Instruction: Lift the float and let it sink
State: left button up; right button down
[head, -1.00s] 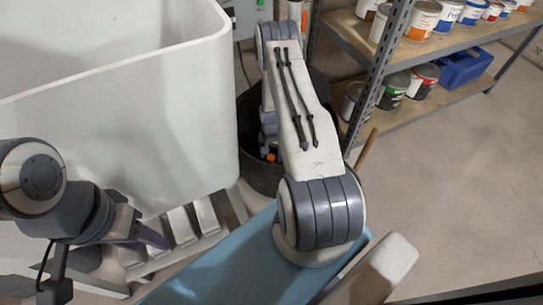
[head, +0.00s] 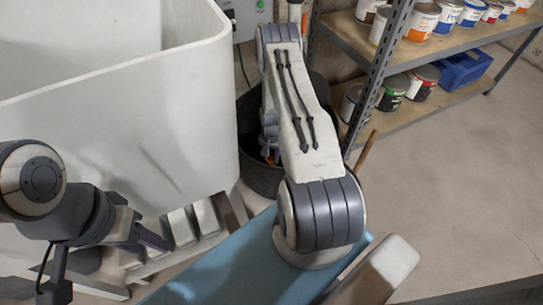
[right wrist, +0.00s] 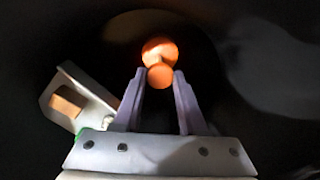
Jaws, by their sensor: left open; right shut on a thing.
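The orange float (right wrist: 159,48) shows in the right wrist view, with a smaller round orange part nearer the camera, at the fingertips. My right gripper (right wrist: 159,78) is shut on this nearer part, one purple finger on each side. In the head view my right arm reaches down into a dark round tub (head: 262,178), and its links hide most of the gripper and float. My left gripper (head: 153,238) is open and empty in front of the white tank, above the pale slats.
The large white tank (head: 185,120) fills the left. A metal shelf (head: 345,40) with paint cans and a blue box (head: 465,68) stands at the right. A wooden stick (head: 367,150) leans beside the tub. Bare floor lies at the right.

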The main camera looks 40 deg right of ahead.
jog(key=shift+r, duration=0.1)
dwell(0.8)
notch_tip(320, 180, up, 7)
jog(key=p, duration=0.6)
